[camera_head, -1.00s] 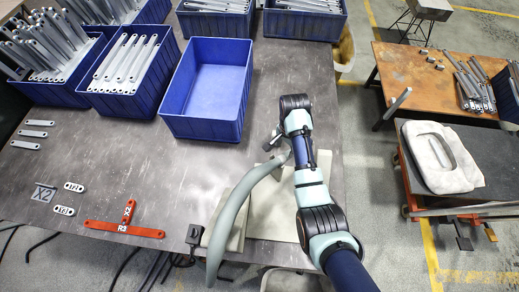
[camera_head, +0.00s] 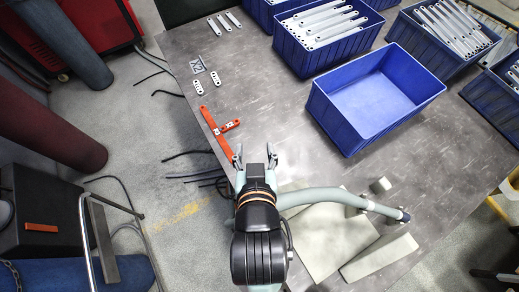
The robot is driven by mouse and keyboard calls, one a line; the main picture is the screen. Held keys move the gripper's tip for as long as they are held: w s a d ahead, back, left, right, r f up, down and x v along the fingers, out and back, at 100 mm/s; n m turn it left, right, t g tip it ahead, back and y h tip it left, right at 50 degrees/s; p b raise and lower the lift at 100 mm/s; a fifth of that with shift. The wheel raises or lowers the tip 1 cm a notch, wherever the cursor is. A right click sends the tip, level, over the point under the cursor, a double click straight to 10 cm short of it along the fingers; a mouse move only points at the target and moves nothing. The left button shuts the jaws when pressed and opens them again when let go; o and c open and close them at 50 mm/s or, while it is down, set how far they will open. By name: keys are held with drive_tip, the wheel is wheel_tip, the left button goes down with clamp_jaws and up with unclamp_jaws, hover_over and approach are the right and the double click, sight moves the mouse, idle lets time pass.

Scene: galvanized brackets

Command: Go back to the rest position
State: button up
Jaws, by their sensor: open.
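My gripper (camera_head: 255,156) is seen from above at the lower middle of the head view. Its fingers are apart and I see nothing between them. It is over the near edge of the grey metal table (camera_head: 260,120), just right of the end of a red flat bar (camera_head: 215,132). I cannot tell its height above the table. My arm's dark wrist covers the table edge below it.
An empty blue bin (camera_head: 370,100) stands right of centre. Other blue bins with galvanized brackets (camera_head: 320,25) stand behind it. Small brackets (camera_head: 197,87) lie at the left. A pale board (camera_head: 330,238) lies at the lower right. The middle of the table is bare.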

wheel_tip(320, 180, up, 24)
drive_tip(key=p, duration=2.3)
drive_tip(key=shift+f, duration=0.15)
